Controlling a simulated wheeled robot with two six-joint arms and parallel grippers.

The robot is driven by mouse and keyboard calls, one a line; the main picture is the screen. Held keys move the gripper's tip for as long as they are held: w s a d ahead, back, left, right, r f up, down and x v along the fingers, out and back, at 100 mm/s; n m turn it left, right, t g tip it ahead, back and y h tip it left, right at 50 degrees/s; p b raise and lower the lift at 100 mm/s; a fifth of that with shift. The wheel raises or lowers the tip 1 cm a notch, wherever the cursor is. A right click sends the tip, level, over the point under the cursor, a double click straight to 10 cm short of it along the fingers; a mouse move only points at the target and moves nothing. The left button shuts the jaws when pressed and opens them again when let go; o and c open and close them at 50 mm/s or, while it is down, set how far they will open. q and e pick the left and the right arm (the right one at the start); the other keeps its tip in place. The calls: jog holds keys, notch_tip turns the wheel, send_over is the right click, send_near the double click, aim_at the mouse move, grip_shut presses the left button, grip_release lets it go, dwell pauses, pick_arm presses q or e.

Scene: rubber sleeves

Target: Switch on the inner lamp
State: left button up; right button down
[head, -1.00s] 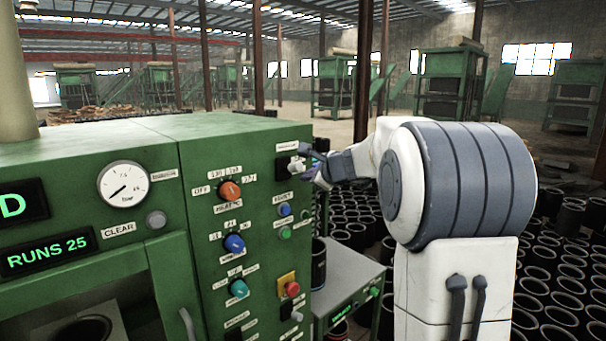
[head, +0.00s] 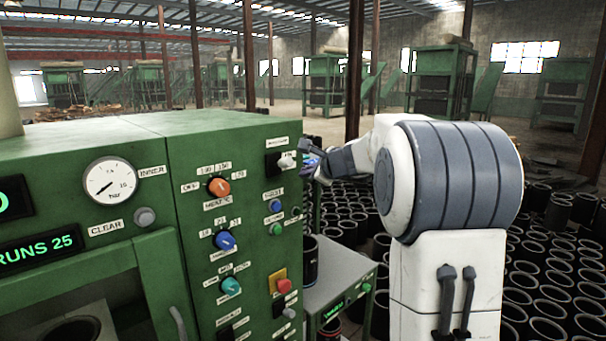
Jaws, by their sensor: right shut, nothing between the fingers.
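A green machine panel (head: 190,300) fills the left side of the head view. Near its upper right edge is a black switch plate (head: 273,164) with a pale grey knob (head: 287,161); the label above it is too small to read. My right gripper (head: 308,161) is shut and empty, just right of this knob. A small gap seems to show between them, but I cannot be sure they are apart. A label reading INNER (head: 152,171) is beside the pressure gauge (head: 110,179). I cannot make out a lit inner lamp. My left gripper is out of view.
The panel also carries an orange knob (head: 219,187), blue knob (head: 225,240), teal knob (head: 231,286), small blue and green buttons, and a red button (head: 284,286) on yellow. A grey side table (head: 335,268) stands to the right. Many black sleeves (head: 540,270) cover the floor behind my arm.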

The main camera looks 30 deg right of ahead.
pick_arm(q)
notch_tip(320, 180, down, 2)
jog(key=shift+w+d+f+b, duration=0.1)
jog(key=shift+b, duration=0.4)
pick_arm(e)
jog(key=r+v, duration=0.1)
jog(key=v, duration=0.8)
jog(key=shift+d+r, duration=0.2)
